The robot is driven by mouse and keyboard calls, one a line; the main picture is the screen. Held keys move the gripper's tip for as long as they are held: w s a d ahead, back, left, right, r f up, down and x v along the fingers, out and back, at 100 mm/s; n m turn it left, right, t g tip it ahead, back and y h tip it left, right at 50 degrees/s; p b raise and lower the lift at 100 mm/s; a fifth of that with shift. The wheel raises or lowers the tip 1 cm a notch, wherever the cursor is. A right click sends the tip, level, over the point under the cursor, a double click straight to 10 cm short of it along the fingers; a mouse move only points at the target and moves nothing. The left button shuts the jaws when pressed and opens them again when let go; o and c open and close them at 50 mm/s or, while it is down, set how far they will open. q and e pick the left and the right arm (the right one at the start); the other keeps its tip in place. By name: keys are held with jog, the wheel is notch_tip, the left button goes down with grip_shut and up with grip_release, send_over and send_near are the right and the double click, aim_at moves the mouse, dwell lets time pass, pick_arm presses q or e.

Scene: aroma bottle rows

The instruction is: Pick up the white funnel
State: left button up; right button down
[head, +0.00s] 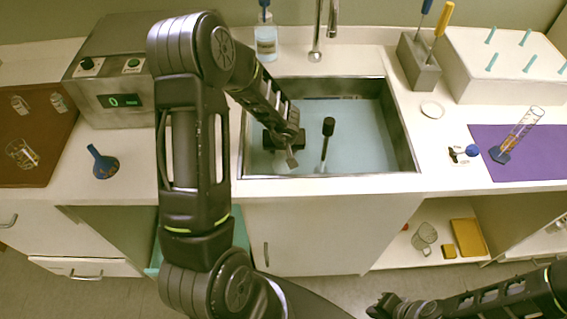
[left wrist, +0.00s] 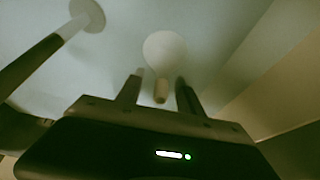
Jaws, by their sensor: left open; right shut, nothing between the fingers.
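The white funnel (left wrist: 164,48) shows in the left wrist view against the pale sink floor, its wide cone away from me and its tan-looking stem towards me. My left gripper (left wrist: 158,82) is open, with one finger on each side of the stem; gaps show, and I cannot tell how deep the stem lies between them. In the head view my left gripper (head: 291,156) reaches down into the sink (head: 370,125); I cannot make out the funnel there. My right gripper (head: 384,305) is shut and empty at the bottom edge, in front of the cabinets.
A dark-handled tool (head: 327,140) stands in the sink right of my left gripper; its rod and pale round end show in the left wrist view (left wrist: 88,14). Sink walls surround the gripper, with the faucet (head: 317,35) behind.

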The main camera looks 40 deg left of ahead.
pick_arm(q)
jog(key=shift+c, duration=0.3)
grip_shut()
dwell(0.6)
